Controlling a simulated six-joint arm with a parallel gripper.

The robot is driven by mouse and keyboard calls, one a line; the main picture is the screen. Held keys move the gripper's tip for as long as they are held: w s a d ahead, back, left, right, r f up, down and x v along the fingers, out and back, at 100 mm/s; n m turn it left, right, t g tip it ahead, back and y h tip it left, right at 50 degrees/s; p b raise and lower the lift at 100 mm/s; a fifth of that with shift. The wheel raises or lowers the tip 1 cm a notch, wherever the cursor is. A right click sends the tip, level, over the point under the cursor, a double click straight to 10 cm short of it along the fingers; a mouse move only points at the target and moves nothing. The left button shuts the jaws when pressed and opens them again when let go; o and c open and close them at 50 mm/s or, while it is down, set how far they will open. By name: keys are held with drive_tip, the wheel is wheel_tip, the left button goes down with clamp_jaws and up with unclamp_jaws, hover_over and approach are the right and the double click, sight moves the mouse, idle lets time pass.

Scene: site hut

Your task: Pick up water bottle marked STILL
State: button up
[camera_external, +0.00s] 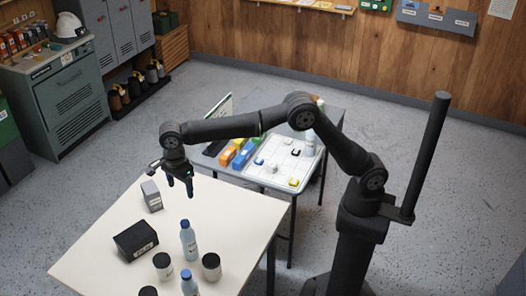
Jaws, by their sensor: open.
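A pale blue water bottle (189,241) with a blue cap and a white label stands upright on the white table (228,214). A second blue-capped bottle (189,286) stands nearer the front and is cut off by the picture's bottom edge. A third, pale bottle (310,143) stands on the other table behind my arm. The label print is too small to read, so I cannot tell which bottle is marked STILL. My gripper (179,191) is open and empty, pointing down above the white table, behind the first bottle and apart from it.
A grey box (151,196) and a black box (136,240) stand left of the bottles. Black-lidded jars (162,266) (211,268) flank the front bottle; another lid (148,291) shows at the bottom edge. The table's right side is clear. A white gridded board (284,160) lies on the other table.

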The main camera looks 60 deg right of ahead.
sight(185, 222)
drive_tip(key=a+f, duration=0.1)
drive_tip(key=f, duration=0.2)
drive_tip(key=s+a+f, duration=0.1)
drive_tip(key=f, duration=0.3)
drive_tip(key=a+f, duration=0.1)
drive_tip(key=f, duration=0.2)
drive_tip(key=shift+s+f, duration=0.2)
drive_tip(key=shift+f, duration=3.4)
drive_tip(key=shift+r, duration=0.1)
clamp_jaws()
